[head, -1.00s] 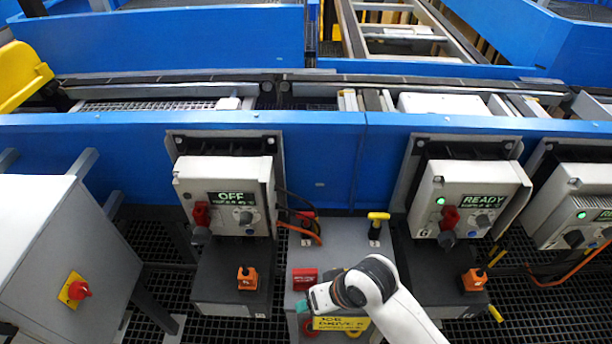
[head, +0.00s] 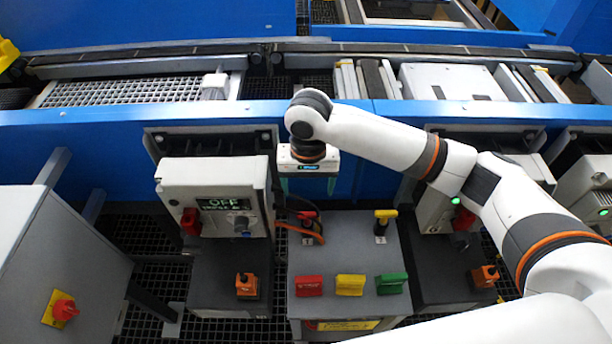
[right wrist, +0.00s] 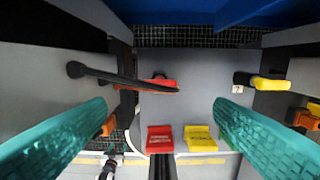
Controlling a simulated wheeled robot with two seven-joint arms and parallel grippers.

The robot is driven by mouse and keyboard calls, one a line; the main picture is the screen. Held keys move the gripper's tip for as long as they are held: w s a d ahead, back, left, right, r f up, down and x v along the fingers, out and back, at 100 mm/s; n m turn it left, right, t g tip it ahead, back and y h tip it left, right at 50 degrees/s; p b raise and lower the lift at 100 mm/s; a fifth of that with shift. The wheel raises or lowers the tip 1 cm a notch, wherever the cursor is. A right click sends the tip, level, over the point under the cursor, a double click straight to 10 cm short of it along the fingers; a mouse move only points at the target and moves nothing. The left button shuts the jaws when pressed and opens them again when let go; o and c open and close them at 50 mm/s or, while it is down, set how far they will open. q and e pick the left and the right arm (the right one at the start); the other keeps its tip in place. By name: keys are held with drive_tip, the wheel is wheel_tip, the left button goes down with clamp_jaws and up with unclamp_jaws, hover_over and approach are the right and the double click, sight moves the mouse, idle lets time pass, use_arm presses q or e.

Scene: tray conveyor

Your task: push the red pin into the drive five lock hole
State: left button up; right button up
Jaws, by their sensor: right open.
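The red pin (head: 307,218) stands at the back left of the grey box top, a red T-shaped head beside an orange cable. In the right wrist view the red pin (right wrist: 162,83) lies between my fingers, with a dark bar crossing in front of it. My right gripper (head: 308,186) is open, pointing down above and behind the red pin, apart from it. Its teal fingers (right wrist: 160,105) show empty in the right wrist view. The drive box reading OFF (head: 212,190) stands left, with a red handle on its front. I cannot make out the lock hole or which drive is five.
A yellow pin (head: 385,215) stands right of the red one. Red (head: 308,286), yellow (head: 350,285) and green (head: 392,284) blocks line the box front. An orange-topped device (head: 246,284) sits left. My right arm covers much of the right drive box (head: 432,212).

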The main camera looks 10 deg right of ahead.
sight(308, 214)
wheel_tip(308, 214, down, 10)
drive_tip(key=shift+r, duration=0.1)
drive_tip(key=shift+f, duration=0.9)
drive_tip(key=c, duration=1.1)
drive_tip(key=shift+o, duration=0.2)
drive_tip(key=shift+r, duration=0.1)
drive_tip(key=shift+r+p, duration=0.1)
drive_tip(key=shift+p, duration=0.25)
drive_tip(key=shift+r+p, duration=2.65)
drive_tip(key=shift+p, duration=0.45)
